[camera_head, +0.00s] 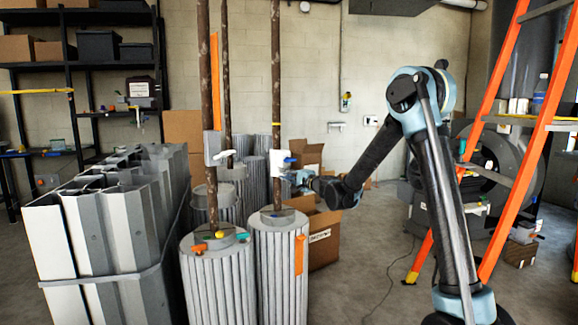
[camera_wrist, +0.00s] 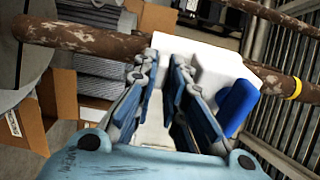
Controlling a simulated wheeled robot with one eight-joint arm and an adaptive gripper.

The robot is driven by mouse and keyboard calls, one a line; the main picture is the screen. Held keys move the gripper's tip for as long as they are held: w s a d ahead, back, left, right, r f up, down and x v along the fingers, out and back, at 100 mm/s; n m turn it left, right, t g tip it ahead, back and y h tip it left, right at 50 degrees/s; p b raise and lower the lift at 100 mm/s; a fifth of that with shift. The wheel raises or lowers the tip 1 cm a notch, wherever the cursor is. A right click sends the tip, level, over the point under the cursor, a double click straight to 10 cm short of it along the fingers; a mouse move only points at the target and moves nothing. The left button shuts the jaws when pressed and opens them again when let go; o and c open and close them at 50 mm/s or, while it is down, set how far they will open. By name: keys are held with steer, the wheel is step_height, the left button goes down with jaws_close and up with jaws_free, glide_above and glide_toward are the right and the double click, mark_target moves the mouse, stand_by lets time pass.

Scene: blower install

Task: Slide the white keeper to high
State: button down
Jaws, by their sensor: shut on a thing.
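The white keeper (camera_head: 281,161) is a block on the right-hand rusty brown pole (camera_head: 276,90), part-way up, well above the grey ribbed cylinder (camera_head: 278,260) at the pole's foot. In the wrist view the white keeper (camera_wrist: 205,58) sits around the pole (camera_wrist: 85,37), with a blue tab (camera_wrist: 238,105) on its side. My gripper (camera_head: 294,176) reaches it from the right. In the wrist view the fingers of my gripper (camera_wrist: 166,72) are shut on a white part of the keeper. The fingers hide part of that grip.
A second pole (camera_head: 203,90) at left carries a grey block (camera_head: 212,147) with a white lever. Metal panels (camera_head: 110,215) stand left. A cardboard box (camera_head: 322,240) lies behind the cylinders. An orange ladder (camera_head: 530,130) stands right. Floor between cylinders and ladder is mostly clear.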

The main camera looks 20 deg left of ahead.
mark_target(287, 151)
steer(key=shift+r, duration=5.2)
steer(key=c, duration=1.4)
jaws_free()
steer(key=shift+c, duration=0.2)
steer(key=shift+d, duration=0.1)
steer(key=shift+v, duration=3)
